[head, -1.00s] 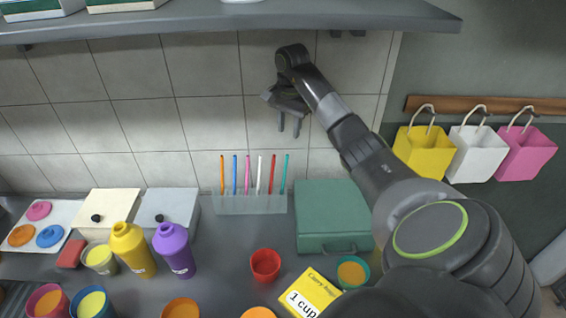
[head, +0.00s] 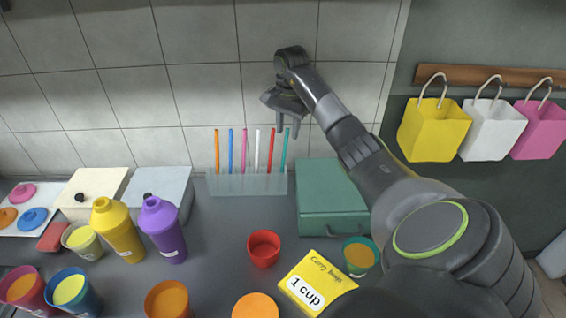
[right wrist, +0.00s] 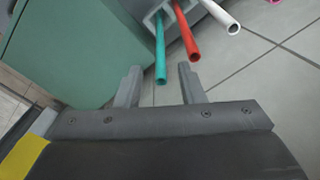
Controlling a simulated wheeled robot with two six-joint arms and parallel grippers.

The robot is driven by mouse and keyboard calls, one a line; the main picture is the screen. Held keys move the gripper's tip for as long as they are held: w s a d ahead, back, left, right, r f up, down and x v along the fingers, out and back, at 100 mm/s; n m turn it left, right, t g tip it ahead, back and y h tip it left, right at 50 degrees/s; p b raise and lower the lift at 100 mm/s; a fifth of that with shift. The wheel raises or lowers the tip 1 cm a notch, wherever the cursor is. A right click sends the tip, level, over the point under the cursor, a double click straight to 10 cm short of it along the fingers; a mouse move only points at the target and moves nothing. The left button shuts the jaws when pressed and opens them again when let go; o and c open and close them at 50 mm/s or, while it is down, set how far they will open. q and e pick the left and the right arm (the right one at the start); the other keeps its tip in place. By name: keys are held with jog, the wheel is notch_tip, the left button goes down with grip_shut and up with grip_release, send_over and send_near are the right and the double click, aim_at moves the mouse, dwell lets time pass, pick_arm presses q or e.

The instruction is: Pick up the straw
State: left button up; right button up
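Several straws stand upright in a clear holder (head: 250,184) against the tiled wall: an orange straw (head: 216,150), a blue straw (head: 231,152), a pink straw (head: 244,147), a white straw (head: 257,152), a red straw (head: 270,149) and a teal straw (head: 284,150). My right gripper (head: 288,130) is above the right end of the holder. In the right wrist view its two fingers (right wrist: 159,82) are apart, and the teal straw (right wrist: 160,55) shows between them near the tips, with no visible grip. The red straw (right wrist: 188,38) is just outside the fingers. My left gripper is not in view.
A green box (head: 328,205) stands right of the holder. Purple (head: 162,228) and yellow (head: 118,232) bottles, a red cup (head: 264,249) and a yellow card (head: 315,285) are in front. Yellow, white and pink bags hang at right.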

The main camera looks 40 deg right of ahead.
aim_at(287, 139)
jog(key=shift+f+p, duration=0.3)
jog(key=shift+p, duration=0.05)
notch_tip(287, 139, down, 4)
jog(key=shift+w+r+p, duration=0.1)
jog(key=shift+r+p, duration=0.15)
jog(key=shift+p, duration=0.6)
jog(key=shift+f, duration=0.45)
grip_shut()
